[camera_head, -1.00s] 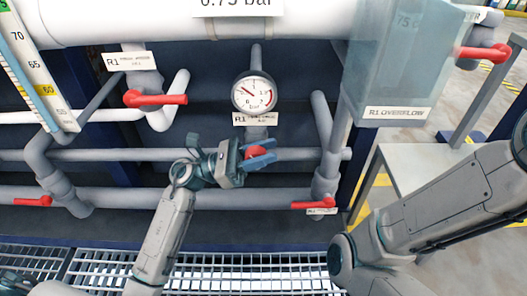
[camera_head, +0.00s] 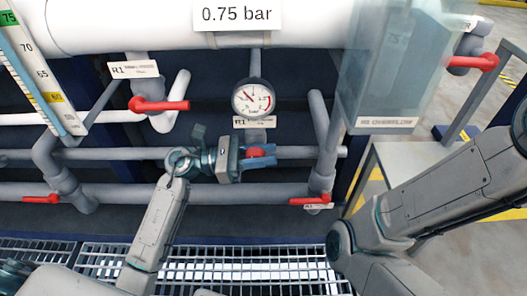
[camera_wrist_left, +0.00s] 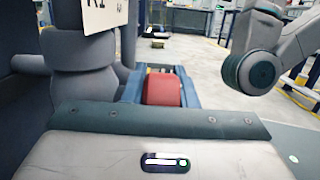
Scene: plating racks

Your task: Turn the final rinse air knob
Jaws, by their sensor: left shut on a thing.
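A red knob (camera_head: 255,154) sits on the pipework below a round white pressure gauge (camera_head: 253,98). My left gripper (camera_head: 262,155) is shut on the red knob, with a blue finger above it and one below it. In the left wrist view the red knob (camera_wrist_left: 163,90) shows between the blue fingers. The gauge needle points to the upper left. A sign reading 0.75 bar (camera_head: 236,15) hangs above the gauge. My right gripper is not in view; only part of my right arm shows at the right.
Red lever handles stand at the upper left (camera_head: 158,104), lower left (camera_head: 41,199), lower right (camera_head: 310,200) and upper right (camera_head: 474,62). A clear overflow tank (camera_head: 395,75) is at the right. Grey pipes surround the knob. A metal grating (camera_head: 210,268) runs below.

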